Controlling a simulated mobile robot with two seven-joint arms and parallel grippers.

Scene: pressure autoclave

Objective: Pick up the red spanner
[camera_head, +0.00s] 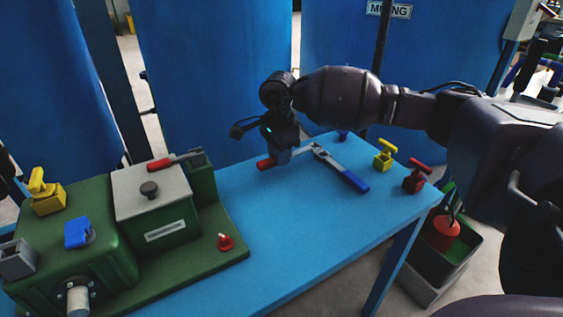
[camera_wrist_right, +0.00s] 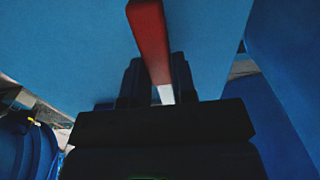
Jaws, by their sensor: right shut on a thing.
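The red spanner has a red handle (camera_head: 266,163) and a pale metal shaft, and lies over the blue table beneath my right gripper. My right gripper (camera_head: 280,153) points down and is shut on the spanner near where the red handle meets the metal. In the right wrist view the red handle (camera_wrist_right: 150,40) runs up from between the two dark fingers (camera_wrist_right: 155,85). I cannot tell whether the spanner touches the table. Its far end is partly hidden by the gripper and close to a blue-handled spanner (camera_head: 350,178). My left gripper is not in view.
A green machine (camera_head: 140,240) with a red-handled lever (camera_head: 165,163) stands at the left of the blue table (camera_head: 290,230). Yellow (camera_head: 383,158) and red (camera_head: 416,180) valve-like parts stand at the right. A bin (camera_head: 440,265) is below. The table's front middle is clear.

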